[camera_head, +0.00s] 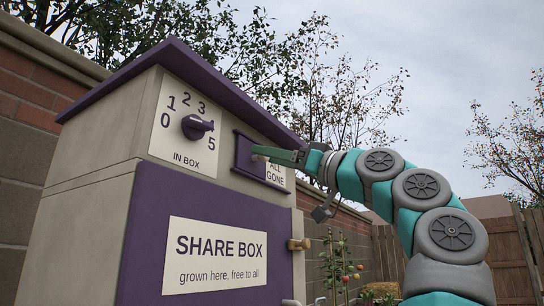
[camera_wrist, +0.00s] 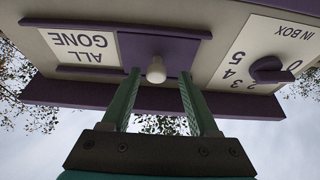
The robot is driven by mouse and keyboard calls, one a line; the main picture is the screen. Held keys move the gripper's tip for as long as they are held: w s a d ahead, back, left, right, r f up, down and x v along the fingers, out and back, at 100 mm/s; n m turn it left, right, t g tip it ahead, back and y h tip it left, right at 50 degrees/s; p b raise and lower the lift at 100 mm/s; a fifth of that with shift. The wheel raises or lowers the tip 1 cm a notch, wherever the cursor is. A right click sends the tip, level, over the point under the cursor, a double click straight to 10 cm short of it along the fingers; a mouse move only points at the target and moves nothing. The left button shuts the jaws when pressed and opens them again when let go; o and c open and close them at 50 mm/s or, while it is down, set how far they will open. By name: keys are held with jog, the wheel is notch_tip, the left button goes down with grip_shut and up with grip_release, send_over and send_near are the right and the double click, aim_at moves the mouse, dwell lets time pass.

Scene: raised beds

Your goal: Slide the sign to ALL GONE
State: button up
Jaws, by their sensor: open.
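The sign is a purple sliding panel (camera_head: 243,150) in a purple-railed frame on the upper front of the share box. The words ALL GONE (camera_head: 275,173) show on a white plate to its right. The wrist view is upside down; there the purple panel (camera_wrist: 180,50) is right of the ALL GONE plate (camera_wrist: 82,48). A pale round knob (camera_wrist: 156,69) sticks out from the panel. My gripper (camera_wrist: 160,76) is open, its two green fingertips either side of the knob with gaps showing. In the head view my gripper (camera_head: 262,153) reaches the panel from the right and hides the knob.
A dial (camera_head: 197,127) marked IN BOX, with numbers around it, is left of the sign. A purple overhanging roof (camera_head: 180,62) is close above. Below are the purple door (camera_head: 150,225) and its brass knob (camera_head: 299,244). A brick wall (camera_head: 35,110) stands behind at left.

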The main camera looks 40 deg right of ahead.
jog(key=b+v, duration=0.2)
jog(key=v, duration=0.5)
jog(key=shift+s+f, duration=0.2)
jog(key=shift+s, duration=0.15)
jog(key=shift+d, duration=0.1)
